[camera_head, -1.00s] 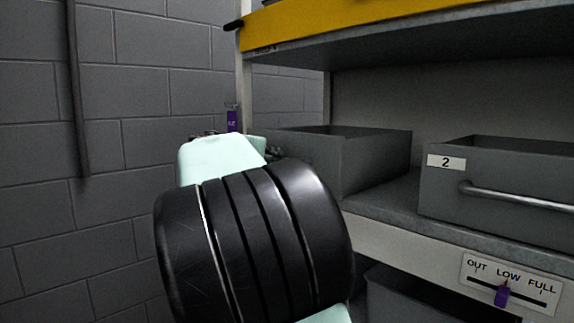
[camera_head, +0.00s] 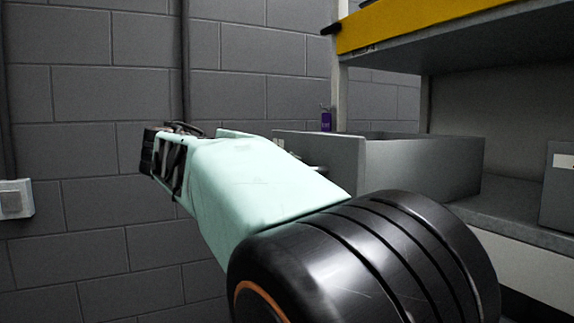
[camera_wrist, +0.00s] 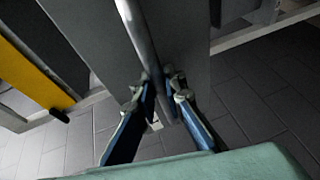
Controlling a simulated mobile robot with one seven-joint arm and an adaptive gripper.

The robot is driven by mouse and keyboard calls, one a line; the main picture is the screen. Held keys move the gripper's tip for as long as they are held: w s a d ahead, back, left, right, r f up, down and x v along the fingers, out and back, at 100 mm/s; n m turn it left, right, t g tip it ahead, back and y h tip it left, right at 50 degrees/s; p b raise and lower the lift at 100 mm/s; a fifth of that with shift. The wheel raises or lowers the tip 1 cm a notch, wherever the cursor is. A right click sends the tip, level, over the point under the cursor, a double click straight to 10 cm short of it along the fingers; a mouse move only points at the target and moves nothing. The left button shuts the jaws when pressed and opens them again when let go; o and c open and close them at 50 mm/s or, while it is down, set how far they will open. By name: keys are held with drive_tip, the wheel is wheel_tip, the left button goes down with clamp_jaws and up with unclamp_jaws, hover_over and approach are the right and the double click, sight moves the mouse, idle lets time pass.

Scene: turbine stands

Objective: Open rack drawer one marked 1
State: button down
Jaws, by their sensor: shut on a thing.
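Drawer one (camera_head: 425,165) is a grey open-topped drawer at the rack's left end in the head view, sticking out past the shelf. Its front panel (camera_head: 320,148) is partly hidden behind my arm, and I cannot read its label. A small piece of its metal handle (camera_head: 318,168) shows beside my arm. In the wrist view my gripper (camera_wrist: 162,85) is shut around the bar handle (camera_wrist: 141,35), against the grey drawer front (camera_wrist: 190,45). My gripper is hidden in the head view.
A yellow shelf beam (camera_head: 430,22) runs above the drawer. The neighbouring drawer (camera_head: 560,190) is at the right edge. A purple item (camera_head: 326,120) is by the rack post. A block wall (camera_head: 90,240) stands at the left, with a white switch box (camera_head: 14,200).

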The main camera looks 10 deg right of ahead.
idle(0.3)
drive_tip(key=c, duration=2.2)
unclamp_jaws()
drive_tip(key=shift+c, duration=0.2)
drive_tip(key=shift+a, duration=0.1)
drive_tip(key=v, duration=1.2)
drive_tip(key=shift+r, duration=0.1)
